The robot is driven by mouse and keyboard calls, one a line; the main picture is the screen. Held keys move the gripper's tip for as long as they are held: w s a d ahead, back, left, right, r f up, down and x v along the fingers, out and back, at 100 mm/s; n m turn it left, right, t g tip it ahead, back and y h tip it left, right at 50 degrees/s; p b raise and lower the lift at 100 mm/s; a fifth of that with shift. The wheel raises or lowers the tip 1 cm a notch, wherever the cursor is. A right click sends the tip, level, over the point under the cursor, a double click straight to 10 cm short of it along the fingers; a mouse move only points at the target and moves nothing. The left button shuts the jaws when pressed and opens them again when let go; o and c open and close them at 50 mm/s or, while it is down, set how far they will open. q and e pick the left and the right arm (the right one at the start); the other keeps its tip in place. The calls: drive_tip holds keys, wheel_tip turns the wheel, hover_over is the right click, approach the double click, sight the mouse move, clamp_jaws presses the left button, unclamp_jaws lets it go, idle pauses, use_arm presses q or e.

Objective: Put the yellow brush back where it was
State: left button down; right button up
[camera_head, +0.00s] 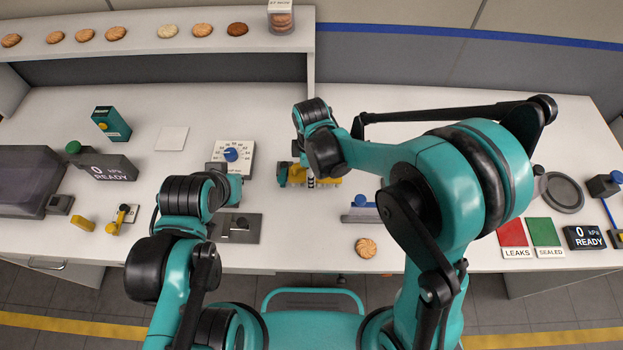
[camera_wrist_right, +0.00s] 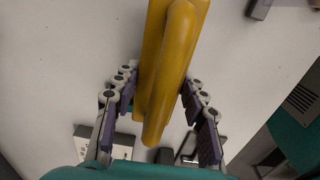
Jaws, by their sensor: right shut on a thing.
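The yellow brush (camera_head: 328,181) is in my right gripper near the middle of the table in the head view. In the right wrist view its long yellow handle (camera_wrist_right: 168,75) runs between the two fingers of my right gripper (camera_wrist_right: 160,115). The gripper is shut on it. My own wrist hides part of the brush in the head view, and its bristles cannot be made out. My left gripper (camera_head: 217,172) is beside the white dial plate (camera_head: 247,148). Its fingers are too small and covered to tell open from shut.
A grey plate fixture (camera_head: 250,236) lies left of the brush. A blue-topped grey block (camera_head: 361,215) and a biscuit (camera_head: 365,248) lie to the right. A red card (camera_head: 512,233) and a green card (camera_head: 544,232) lie farther right. A shelf (camera_head: 120,44) with several biscuits runs behind.

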wheel_tip(320, 180, down, 4)
drive_tip(key=shift+w+r+b, duration=0.1)
drive_tip(key=shift+r+b, duration=0.15)
drive_tip(key=shift+b, duration=0.15)
drive_tip(key=shift+r, duration=0.1)
drive_tip(key=o, duration=0.9)
drive_tip(key=shift+f, duration=0.2)
drive_tip(key=o, duration=0.4)
drive_tip(key=shift+r, duration=0.1)
drive_tip(key=shift+r, duration=0.1)
